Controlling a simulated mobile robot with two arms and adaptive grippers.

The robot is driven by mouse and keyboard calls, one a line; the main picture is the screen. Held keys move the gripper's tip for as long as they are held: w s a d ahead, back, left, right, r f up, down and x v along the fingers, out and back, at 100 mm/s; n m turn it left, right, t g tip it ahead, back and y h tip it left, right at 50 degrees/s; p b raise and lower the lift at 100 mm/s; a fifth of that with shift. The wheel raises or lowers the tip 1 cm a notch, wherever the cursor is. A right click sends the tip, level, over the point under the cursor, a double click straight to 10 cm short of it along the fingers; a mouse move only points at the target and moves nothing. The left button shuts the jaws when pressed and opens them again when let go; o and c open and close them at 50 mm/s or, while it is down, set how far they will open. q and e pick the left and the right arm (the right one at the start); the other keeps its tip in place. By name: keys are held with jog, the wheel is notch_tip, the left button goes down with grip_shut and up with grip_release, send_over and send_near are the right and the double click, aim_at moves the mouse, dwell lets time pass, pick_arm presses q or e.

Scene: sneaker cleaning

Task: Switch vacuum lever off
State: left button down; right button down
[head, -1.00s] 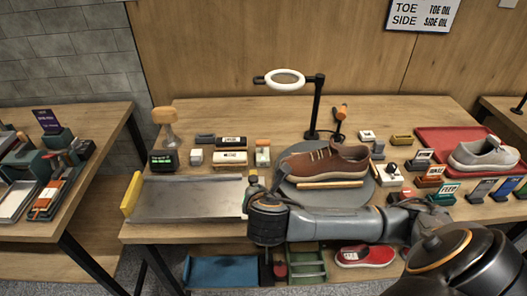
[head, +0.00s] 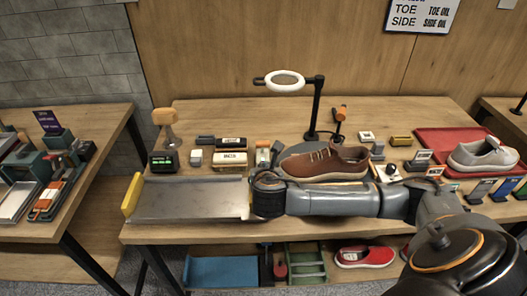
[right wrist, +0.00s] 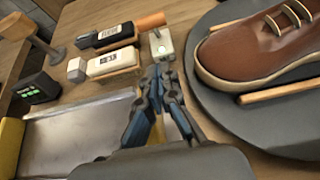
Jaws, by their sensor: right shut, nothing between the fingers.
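A small pale box with a green light (right wrist: 160,43) stands between the labelled blocks and the round dark turntable in the right wrist view. It also shows in the head view (head: 262,157), with an orange bar (right wrist: 151,21) at its far end. I cannot tell for sure whether this bar is the vacuum lever. My right gripper (right wrist: 158,72) is shut and empty, its blue-grey fingertips just in front of the box; whether they touch it is unclear. My left gripper is out of view.
A brown shoe (head: 325,162) sits on the turntable (right wrist: 235,110), close right of my gripper. A metal tray (head: 185,200) with a yellow end lies to the left. A ring lamp (head: 285,80) stands behind. Labelled blocks (head: 231,158) sit beside the box.

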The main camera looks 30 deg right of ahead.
aim_at(263, 148)
jog(key=x, duration=0.4)
jog(key=shift+w+d+r+p, duration=0.3)
jog(key=shift+w+d, duration=0.2)
jog(key=shift+w, duration=0.35)
jog(key=shift+w+d+r+p, duration=0.25)
jog(key=shift+w+d, duration=0.25)
jog(key=shift+w, duration=0.3)
